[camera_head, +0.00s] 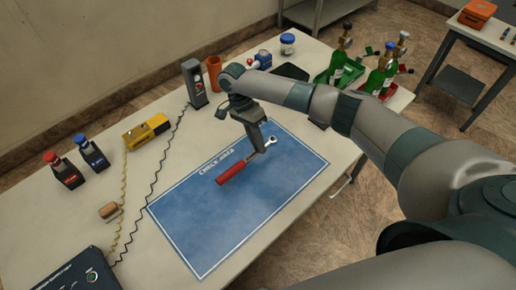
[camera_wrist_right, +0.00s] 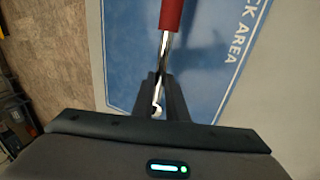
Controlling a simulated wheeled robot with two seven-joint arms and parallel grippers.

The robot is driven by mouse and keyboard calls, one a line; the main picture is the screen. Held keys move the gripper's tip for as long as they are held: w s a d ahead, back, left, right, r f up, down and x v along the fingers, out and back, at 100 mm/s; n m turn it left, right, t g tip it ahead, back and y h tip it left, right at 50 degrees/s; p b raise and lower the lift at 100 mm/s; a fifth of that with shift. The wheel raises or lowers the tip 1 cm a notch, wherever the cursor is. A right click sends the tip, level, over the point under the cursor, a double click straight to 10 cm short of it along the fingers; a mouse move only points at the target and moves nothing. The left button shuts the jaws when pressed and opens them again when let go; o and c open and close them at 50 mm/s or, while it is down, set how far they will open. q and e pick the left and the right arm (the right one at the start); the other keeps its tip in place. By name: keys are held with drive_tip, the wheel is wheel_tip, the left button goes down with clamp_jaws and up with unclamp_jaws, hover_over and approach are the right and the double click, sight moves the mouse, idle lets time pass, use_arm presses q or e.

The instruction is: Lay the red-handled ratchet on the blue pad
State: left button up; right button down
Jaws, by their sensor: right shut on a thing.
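The red-handled ratchet (camera_head: 234,171) has a red grip and a bright metal shaft and head. My right gripper (camera_head: 257,151) is shut on its metal shaft, over the blue pad (camera_head: 210,221). In the right wrist view the ratchet (camera_wrist_right: 170,16) runs between the two dark fingers of the gripper (camera_wrist_right: 163,95), with its red handle pointing away. The ratchet appears a little above the pad; I cannot tell whether it touches. The blue pad (camera_wrist_right: 130,60) has a white border and lettering, and is partly hidden by the gripper. My left gripper is not in view.
Green bottles (camera_head: 376,80) stand at the table's back right. A yellow meter (camera_head: 147,131), a grey handset (camera_head: 194,84), an orange cup (camera_head: 214,72) and red and blue-topped units (camera_head: 92,155) stand beyond the pad. A dark case (camera_head: 75,272) is at front left. The pad is otherwise clear.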

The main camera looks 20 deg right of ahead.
drive_tip(key=shift+f+p, duration=0.65)
drive_tip(key=shift+f, duration=1.35)
drive_tip(key=c, duration=2)
unclamp_jaws()
drive_tip(key=shift+f, duration=0.1)
drive_tip(key=shift+c, duration=0.2)
drive_tip(key=b+v, duration=0.2)
drive_tip(key=v, duration=1)
drive_tip(key=shift+b, duration=0.3)
